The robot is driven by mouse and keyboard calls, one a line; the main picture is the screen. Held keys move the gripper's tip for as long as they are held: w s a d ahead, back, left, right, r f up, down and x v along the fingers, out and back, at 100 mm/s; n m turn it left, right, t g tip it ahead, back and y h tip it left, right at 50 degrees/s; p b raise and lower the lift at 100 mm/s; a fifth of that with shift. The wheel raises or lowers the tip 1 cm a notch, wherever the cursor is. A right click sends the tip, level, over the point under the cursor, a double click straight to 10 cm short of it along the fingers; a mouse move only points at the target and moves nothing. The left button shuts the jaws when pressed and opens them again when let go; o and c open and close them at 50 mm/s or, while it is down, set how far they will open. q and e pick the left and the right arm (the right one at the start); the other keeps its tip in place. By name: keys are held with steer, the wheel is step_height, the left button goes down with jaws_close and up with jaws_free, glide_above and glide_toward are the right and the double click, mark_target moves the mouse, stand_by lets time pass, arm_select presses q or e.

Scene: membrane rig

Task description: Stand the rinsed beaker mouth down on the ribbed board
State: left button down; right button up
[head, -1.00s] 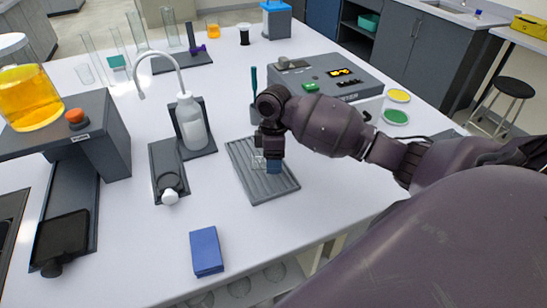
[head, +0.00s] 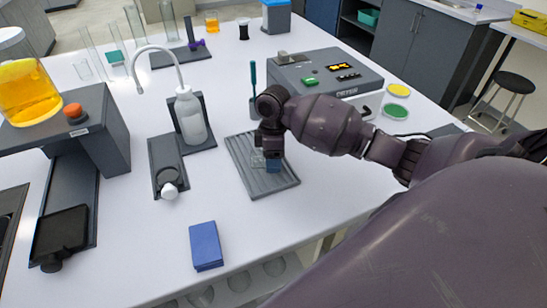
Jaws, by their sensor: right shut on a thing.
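The ribbed board (head: 275,186) is a grey grooved tray lying on the white bench in the middle of the head view. My right gripper (head: 268,160) is over the board's upper part, pointing down. It is shut on a small clear glass beaker (head: 258,160), which shows at the left side of the jaws, at or just above the ribs. The gripper hides much of the beaker, so I cannot tell which way its mouth faces or whether it touches the board. My left gripper is not in view.
A white wash bottle (head: 190,122) in a dark stand is left of the board, with a dark holder (head: 167,165) beside it. A blue box (head: 206,246) lies in front. A grey instrument (head: 325,75) stands behind. Bench right of the board is partly under my arm.

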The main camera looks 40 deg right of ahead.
steer(key=shift+f, duration=0.1)
steer(key=o, duration=1)
steer(key=r, duration=0.3)
steer(key=w+r, duration=0.1)
steer(key=r, duration=0.3)
steer(key=d+r, duration=0.1)
steer(key=r, duration=0.2)
steer(key=shift+w+r+p, duration=0.15)
steer(key=shift+r+p, duration=0.25)
